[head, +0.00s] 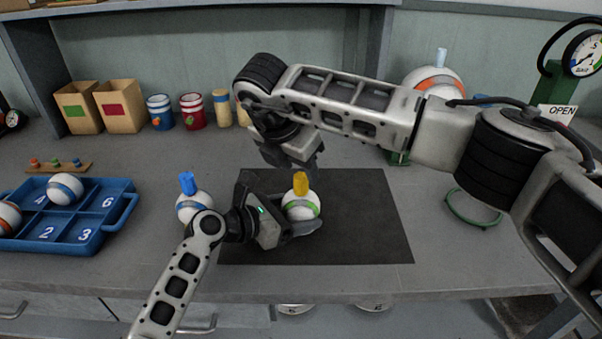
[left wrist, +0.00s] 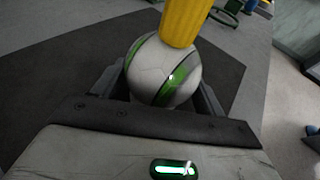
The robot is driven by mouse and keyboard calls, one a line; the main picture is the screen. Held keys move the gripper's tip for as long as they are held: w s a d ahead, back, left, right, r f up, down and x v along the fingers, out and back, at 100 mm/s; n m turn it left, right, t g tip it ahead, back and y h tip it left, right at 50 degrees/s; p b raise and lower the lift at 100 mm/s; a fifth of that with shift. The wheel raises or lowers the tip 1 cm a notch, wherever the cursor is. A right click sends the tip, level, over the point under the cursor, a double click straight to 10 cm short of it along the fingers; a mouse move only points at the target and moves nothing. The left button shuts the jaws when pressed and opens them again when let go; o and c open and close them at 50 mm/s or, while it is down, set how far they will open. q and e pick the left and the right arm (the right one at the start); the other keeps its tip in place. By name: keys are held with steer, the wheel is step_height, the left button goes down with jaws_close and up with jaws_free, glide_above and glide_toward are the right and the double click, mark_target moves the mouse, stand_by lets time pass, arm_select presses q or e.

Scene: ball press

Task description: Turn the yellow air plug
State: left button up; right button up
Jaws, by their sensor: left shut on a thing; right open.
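A white ball with a green stripe (head: 301,208) sits over the dark mat (head: 370,220), with the yellow air plug (head: 300,183) standing up from its top. My left gripper (head: 300,226) is shut on this ball, its fingers on either side low down. In the left wrist view the ball (left wrist: 163,72) lies between the fingers and the yellow plug (left wrist: 185,22) rises from it, cut off by the top edge. My right gripper (head: 290,165) is above and just behind the plug, pointing down. Its fingertips are partly hidden, and it is apart from the ball.
A ball with a blue plug (head: 188,183) stands left of the mat, close to my left arm. A blue numbered tray (head: 118,205) holds balls at the far left. A ball with an orange stripe (head: 436,78) stands at the back right. The mat's right side is clear.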

arm_select(q)
steer(key=shift+r, duration=0.1)
arm_select(e)
steer(key=v, duration=0.8)
steer(key=shift+r, duration=0.35)
steer(key=shift+s+a, duration=0.1)
arm_select(q)
steer(key=o, duration=0.9)
steer(key=shift+o, duration=0.2)
